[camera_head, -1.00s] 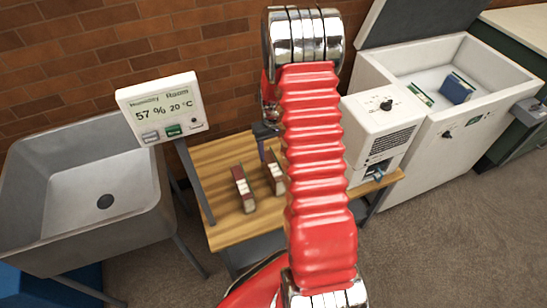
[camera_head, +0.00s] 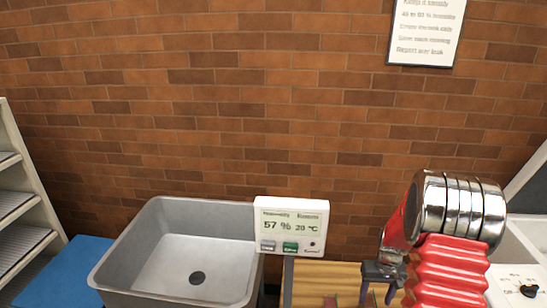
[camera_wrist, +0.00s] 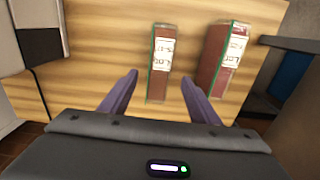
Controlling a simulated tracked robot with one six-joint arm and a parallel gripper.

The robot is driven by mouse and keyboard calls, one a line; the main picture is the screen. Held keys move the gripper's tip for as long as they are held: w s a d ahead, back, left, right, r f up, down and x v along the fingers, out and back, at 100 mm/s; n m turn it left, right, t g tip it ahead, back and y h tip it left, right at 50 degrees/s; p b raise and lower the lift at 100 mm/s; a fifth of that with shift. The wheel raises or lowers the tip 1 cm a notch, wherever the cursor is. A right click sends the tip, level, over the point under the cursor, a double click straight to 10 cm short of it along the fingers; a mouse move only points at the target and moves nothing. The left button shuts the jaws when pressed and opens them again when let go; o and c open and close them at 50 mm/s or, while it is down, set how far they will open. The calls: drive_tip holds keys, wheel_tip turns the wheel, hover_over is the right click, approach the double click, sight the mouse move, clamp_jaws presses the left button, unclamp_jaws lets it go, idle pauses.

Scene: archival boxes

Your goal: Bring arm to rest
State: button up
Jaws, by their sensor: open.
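My red ribbed arm (camera_head: 450,275) stands at the lower right of the head view. My gripper (camera_head: 378,294) hangs beside it, above the wooden table (camera_head: 318,278). In the wrist view my gripper (camera_wrist: 158,78) is open, with its two purple fingers apart and pointing at the table top (camera_wrist: 95,45). A narrow brown box (camera_wrist: 158,85) with a white label is seen between the fingers. A second, similar box (camera_wrist: 221,80) stands to its right. Neither is held. Whether the fingers touch a box cannot be told.
A grey sink (camera_head: 150,255) stands left of the table. A humidity display (camera_head: 291,226) reads 57 % and 20 °C. A white machine (camera_head: 515,285) is at the right edge. A shelf rack (camera_head: 25,210) and a blue block (camera_head: 60,272) are at the left. A brick wall (camera_head: 250,110) closes the back.

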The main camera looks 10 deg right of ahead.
drive_tip(key=shift+s+a+f+g, duration=0.2)
drive_tip(key=shift+s+a, duration=0.1)
drive_tip(key=shift+s, duration=0.25)
drive_tip(key=shift+s+a+f+g, duration=0.15)
drive_tip(key=shift+s+a+g, duration=0.1)
drive_tip(key=shift+s, duration=0.25)
drive_tip(key=shift+s+a+r+m+y, duration=0.2)
drive_tip(key=shift+s+a+r, duration=0.2)
drive_tip(key=shift+s, duration=0.25)
drive_tip(key=shift+s+a+r+m+y, duration=0.1)
drive_tip(key=shift+s+a+r+m, duration=0.1)
drive_tip(key=shift+s+a+r, duration=0.3)
drive_tip(key=s+a+r+n+t, duration=0.1)
drive_tip(key=s+a+r, duration=0.4)
drive_tip(key=r, duration=0.5)
drive_tip(key=s+a+r+n+t, duration=0.1)
drive_tip(key=s+a+r+t, duration=0.2)
drive_tip(key=a+r, duration=0.7)
drive_tip(key=s+a+r+n+t, duration=0.1)
drive_tip(key=s+a+r+t, duration=0.1)
drive_tip(key=s+a+r, duration=0.5)
wheel_tip(320, 180, up, 5)
drive_tip(key=shift+s+a+f+n, duration=0.2)
drive_tip(key=shift+s+a+n, duration=0.1)
drive_tip(key=shift+s+n, duration=0.1)
drive_tip(key=shift+t, duration=0.25)
drive_tip(key=shift+c, duration=0.7)
